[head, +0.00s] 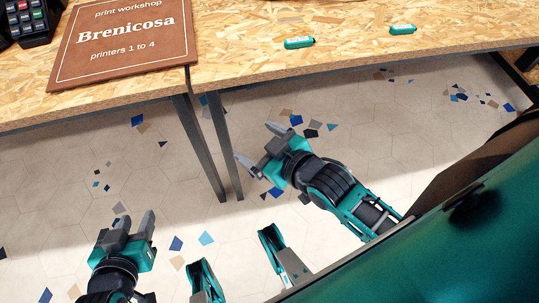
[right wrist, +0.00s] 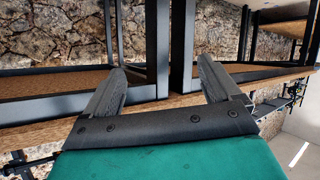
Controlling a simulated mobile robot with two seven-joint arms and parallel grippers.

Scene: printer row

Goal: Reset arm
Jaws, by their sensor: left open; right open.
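My left gripper (head: 135,225) is at the lower left of the head view, over the floor and in front of the tables. Its two fingers are apart with nothing between them. My right gripper (head: 256,146) is near the middle of the head view, by the table legs and nearer than the table edge. Its fingers are apart and empty. In the right wrist view, the two fingers of my right gripper (right wrist: 165,88) stand wide apart with only table frames and edges behind them.
Two wood-chip tables (head: 250,50) meet at the back, on dark metal legs (head: 205,150). A brown "Brenicosa" sign (head: 125,40), a dark keypad device (head: 30,20) and two teal bottles, one nearer (head: 299,43) and one farther (head: 403,29), lie on top.

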